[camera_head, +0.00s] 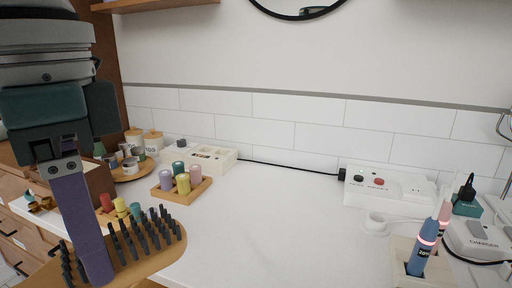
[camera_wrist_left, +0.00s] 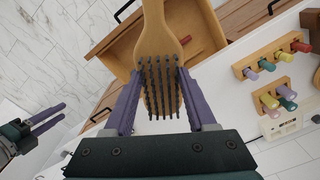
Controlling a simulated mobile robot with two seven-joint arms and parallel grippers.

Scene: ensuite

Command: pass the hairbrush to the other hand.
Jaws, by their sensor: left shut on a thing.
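The hairbrush (camera_head: 152,262) has a wooden body and dark bristles. It is at the lower left of the head view, and part of it is cut off by the frame. In the left wrist view its handle (camera_wrist_left: 154,30) points up and away. My left gripper (camera_wrist_left: 158,82) is shut on the brush head, with one purple finger on each side of the bristles. In the head view one purple finger of this gripper (camera_head: 97,268) crosses the brush. My right gripper (camera_wrist_left: 52,118) shows at the left of the wrist view, apart from the brush, empty with its fingers apart.
An open wooden drawer (camera_wrist_left: 112,52) lies below the brush. Wooden racks of coloured pegs (camera_head: 182,186) stand on the white counter (camera_head: 270,225). A socket box (camera_head: 388,186), a charger (camera_head: 478,238) and electric toothbrushes (camera_head: 424,246) are at the right. The counter's middle is clear.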

